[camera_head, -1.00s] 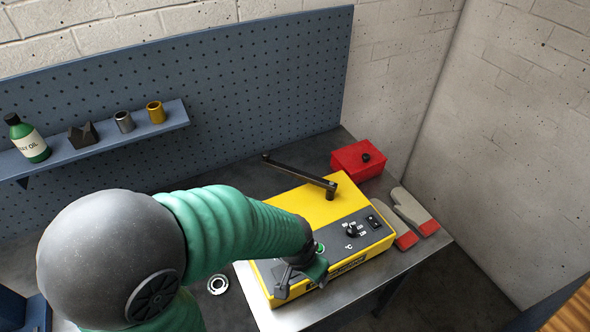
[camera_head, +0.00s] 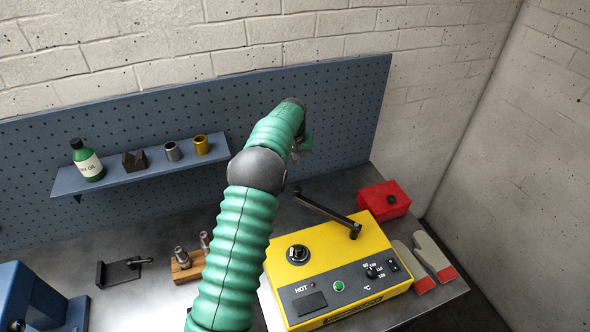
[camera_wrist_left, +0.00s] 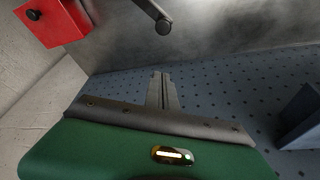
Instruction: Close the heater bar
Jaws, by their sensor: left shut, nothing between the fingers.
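The yellow heater (camera_head: 330,240) stands on the metal bench, with a dial, a HOT lamp, a green button and a temperature knob on its top and sloped front. Its dark heater bar (camera_head: 325,210) slants from a post at the heater's right rear toward the back left, the free end beyond the rear edge. The bar's end also shows at the top of the left wrist view (camera_wrist_left: 150,12). My left gripper (camera_head: 303,146) is behind and above the bar, in front of the pegboard. In the wrist view its fingers (camera_wrist_left: 162,90) are shut and empty, apart from the bar. My right gripper is out of view.
A red box (camera_head: 384,200) sits right of the heater's rear, with gloves (camera_head: 432,258) in front of it. A pegboard (camera_head: 345,120) with a shelf (camera_head: 140,172) rises behind. A wooden block with metal parts (camera_head: 187,267) lies left, partly behind my arm.

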